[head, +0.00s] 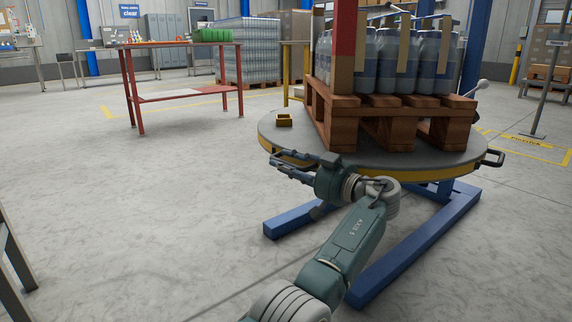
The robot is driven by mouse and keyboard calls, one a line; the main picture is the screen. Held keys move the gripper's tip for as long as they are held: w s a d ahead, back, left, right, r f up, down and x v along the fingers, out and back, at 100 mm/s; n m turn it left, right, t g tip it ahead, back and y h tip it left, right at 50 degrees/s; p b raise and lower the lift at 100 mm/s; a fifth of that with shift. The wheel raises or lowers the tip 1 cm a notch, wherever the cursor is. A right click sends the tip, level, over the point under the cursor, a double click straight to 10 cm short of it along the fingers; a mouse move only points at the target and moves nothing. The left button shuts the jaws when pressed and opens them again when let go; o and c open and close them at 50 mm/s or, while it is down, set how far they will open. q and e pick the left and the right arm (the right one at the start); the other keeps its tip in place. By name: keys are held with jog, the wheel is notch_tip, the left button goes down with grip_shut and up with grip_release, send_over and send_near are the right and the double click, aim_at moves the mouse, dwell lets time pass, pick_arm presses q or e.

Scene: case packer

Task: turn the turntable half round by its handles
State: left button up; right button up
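The turntable (400,160) is a round grey plate with a yellow rim on a blue floor frame (410,252). A black handle (495,158) sticks out from its right edge. My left gripper (277,160) is at the near left rim, its dark fingers apart and pointing left. It looks open. Any handle behind or between its fingers is hard to make out, and I cannot tell whether it touches the rim. A wooden pallet (388,121) with wrapped bottles (428,63) stands on the turntable. My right gripper is not in view.
A red table (182,95) with a green crate (211,35) stands farther left. A wrapped bottle stack (246,51) is behind. The floor left of the turntable is clear. A grey post (550,80) stands right.

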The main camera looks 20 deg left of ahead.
aim_at(307, 171)
pick_arm(q)
jog(key=v, duration=0.7)
jog(key=shift+s+d, duration=0.1)
jog(key=shift+d, duration=0.05)
jog(key=shift+c, duration=0.4)
